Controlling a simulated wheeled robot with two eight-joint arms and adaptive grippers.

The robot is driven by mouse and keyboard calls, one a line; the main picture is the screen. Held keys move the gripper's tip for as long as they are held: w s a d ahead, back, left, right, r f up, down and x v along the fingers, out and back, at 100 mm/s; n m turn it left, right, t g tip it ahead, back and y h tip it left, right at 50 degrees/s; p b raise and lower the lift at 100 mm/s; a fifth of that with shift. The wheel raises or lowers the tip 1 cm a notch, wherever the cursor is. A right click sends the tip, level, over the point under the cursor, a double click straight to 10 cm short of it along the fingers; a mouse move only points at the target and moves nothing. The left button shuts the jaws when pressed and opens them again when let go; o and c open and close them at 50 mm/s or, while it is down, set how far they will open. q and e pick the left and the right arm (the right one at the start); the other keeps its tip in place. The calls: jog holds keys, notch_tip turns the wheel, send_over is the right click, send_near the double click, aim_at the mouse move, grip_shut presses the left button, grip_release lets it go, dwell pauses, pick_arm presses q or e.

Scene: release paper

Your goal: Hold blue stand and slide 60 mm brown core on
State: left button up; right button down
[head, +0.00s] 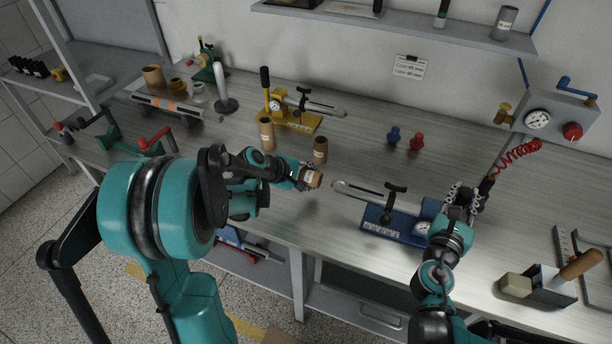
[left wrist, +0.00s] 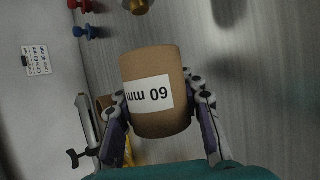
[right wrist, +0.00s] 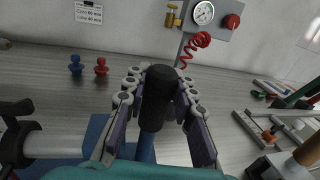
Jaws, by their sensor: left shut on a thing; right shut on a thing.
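The brown core (head: 314,180), labelled 60 mm in the left wrist view (left wrist: 148,93), is held in my left gripper (head: 303,178), fingers on both its sides. The blue stand (head: 378,228) lies on the bench to the right, its pale horizontal rod (head: 352,190) pointing left towards the core. The core is apart from the rod tip, a short gap to its left. My right gripper (head: 461,200) is shut on the stand's black-topped handle (right wrist: 157,104) at its right end. The lower part of the handle is partly hidden by the fingers.
Two other brown cores (head: 267,134) (head: 320,150) and a yellow stand (head: 292,121) are behind the left gripper. Blue (head: 393,136) and red (head: 416,140) plugs stand at the back. A gauge box (head: 555,113) with a red coiled hose is right. The front middle bench is clear.

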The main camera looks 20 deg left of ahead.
pick_arm(q)
jog(key=shift+d, duration=1)
jog(key=shift+d, duration=7.75)
